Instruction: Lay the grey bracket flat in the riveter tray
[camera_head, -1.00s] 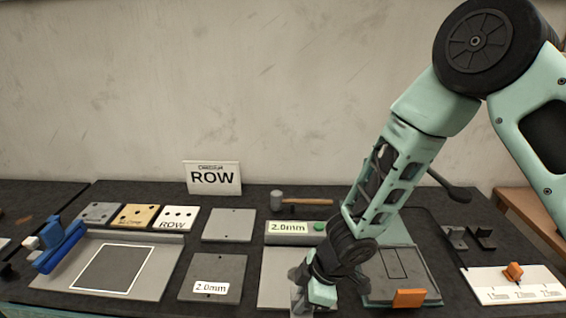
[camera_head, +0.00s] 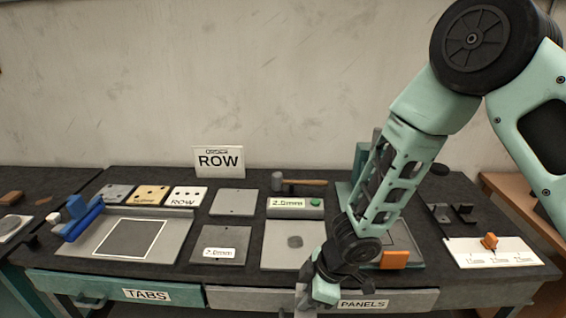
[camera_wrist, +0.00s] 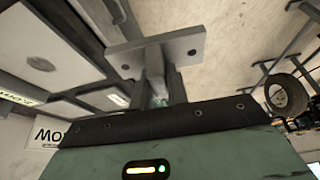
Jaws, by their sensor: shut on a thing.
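The grey bracket is a flat bar with holes near its ends; in the wrist view it (camera_wrist: 155,52) lies across my fingertips. My gripper (camera_wrist: 160,85) is shut on it. In the head view my gripper (camera_head: 310,294) is low in front of the bench's front edge, above the PANELS drawer; the bracket is hard to make out there. The riveter tray, seemingly the grey tray (camera_head: 416,246) with an orange block (camera_head: 395,259) at its front, is right of my gripper. My arm hides part of it and of the teal machine (camera_head: 362,160) behind.
A grey plate (camera_head: 278,258) with a dark round patch lies left of my forearm. A 2.0mm display box (camera_head: 290,207) and a hammer (camera_head: 300,183) are behind it. A white gauge board (camera_head: 495,255) and dark brackets (camera_head: 452,213) are at right. A blue clamp fixture (camera_head: 78,218) is at left.

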